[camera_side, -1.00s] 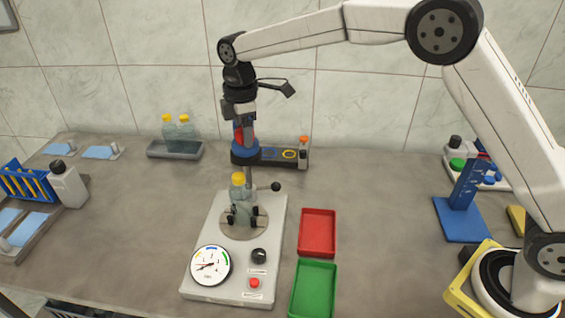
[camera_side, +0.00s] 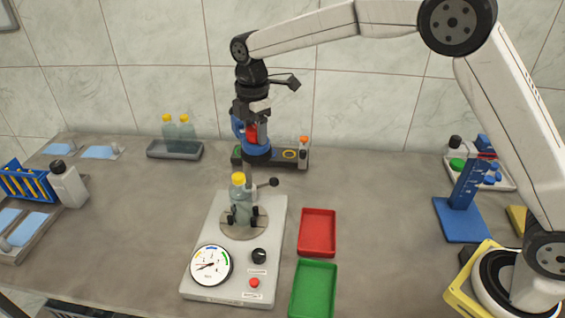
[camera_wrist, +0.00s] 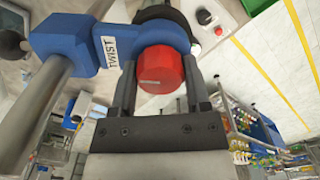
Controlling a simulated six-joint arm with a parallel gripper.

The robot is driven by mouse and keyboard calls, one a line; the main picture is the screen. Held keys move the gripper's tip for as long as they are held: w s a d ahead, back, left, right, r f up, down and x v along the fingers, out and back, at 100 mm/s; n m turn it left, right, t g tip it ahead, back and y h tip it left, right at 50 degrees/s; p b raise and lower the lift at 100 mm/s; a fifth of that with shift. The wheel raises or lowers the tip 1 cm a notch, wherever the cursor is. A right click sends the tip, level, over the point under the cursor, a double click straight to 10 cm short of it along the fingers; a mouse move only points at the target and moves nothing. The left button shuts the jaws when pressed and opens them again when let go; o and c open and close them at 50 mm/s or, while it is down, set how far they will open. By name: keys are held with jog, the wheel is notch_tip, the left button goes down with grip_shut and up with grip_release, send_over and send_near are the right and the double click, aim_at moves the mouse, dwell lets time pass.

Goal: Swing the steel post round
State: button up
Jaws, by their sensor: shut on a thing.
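The blue piece with a TWIST label (camera_wrist: 100,45) is joined to a thick grey steel post (camera_wrist: 35,120) in the wrist view. A red knob (camera_wrist: 160,70) sits on the blue piece, between my fingers. My gripper (camera_wrist: 163,55) is shut on this blue-and-red handle. In the side view my gripper (camera_side: 257,135) is at the back of the bench, with the red knob (camera_side: 252,132) and blue piece (camera_side: 238,127) showing beside it. The post is hard to make out in the side view.
The black feeder (camera_side: 273,163) with a yellow ring stands at my gripper. In front, a yellow-capped bottle (camera_side: 241,205) stands on the grey gauge machine (camera_side: 228,265). Red (camera_side: 318,232) and green (camera_side: 313,290) trays lie to its right. A tray of bottles (camera_side: 175,148) stands back left.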

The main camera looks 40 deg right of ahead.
jog(key=shift+d, duration=0.15)
jog(key=shift+d+n, duration=1.05)
jog(key=shift+n, duration=0.45)
jog(key=shift+d, duration=0.1)
jog(key=shift+w+d+r+n, duration=0.1)
jog(key=shift+w+d+n, duration=0.1)
jog(key=shift+d+n, duration=1.1)
jog(key=shift+a+n, duration=0.25)
jog(key=shift+n, duration=0.05)
jog(key=shift+d, duration=0.1)
jog(key=shift+w+d+n, duration=0.25)
jog(key=shift+d+n, duration=0.25)
jog(key=shift+n, duration=0.25)
jog(key=shift+w+d+n, duration=0.25)
jog(key=shift+d+n, duration=0.2)
jog(key=shift+n, duration=0.3)
